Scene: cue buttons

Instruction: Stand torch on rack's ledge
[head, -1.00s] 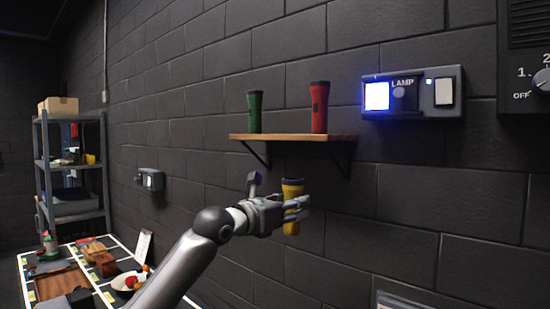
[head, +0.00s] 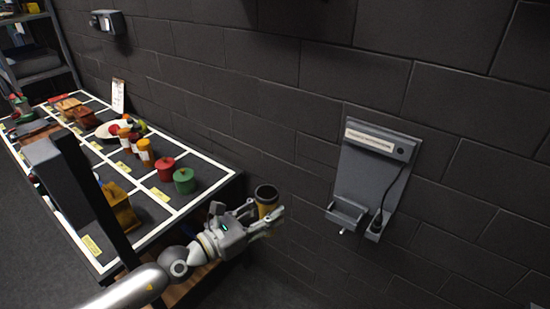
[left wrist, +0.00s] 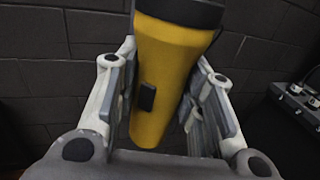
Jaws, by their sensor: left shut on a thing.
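My left gripper (head: 262,221) is shut on the yellow torch (head: 267,201) with a black head. In the head view the torch is upright, head up, in the air to the right of the table corner. In the left wrist view the yellow torch (left wrist: 163,75) fills the middle between the fingers, its black switch facing the camera. A grey wall rack (head: 362,178) with a label strip hangs to the right of the torch. It has a small ledge (head: 347,213) at its lower left and a dark item with a cable at its lower right. The torch is apart from it.
A table (head: 107,262) with a white grid stands at left. A grey switch box (head: 108,22) is on the wall. The wall space between torch and rack is clear.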

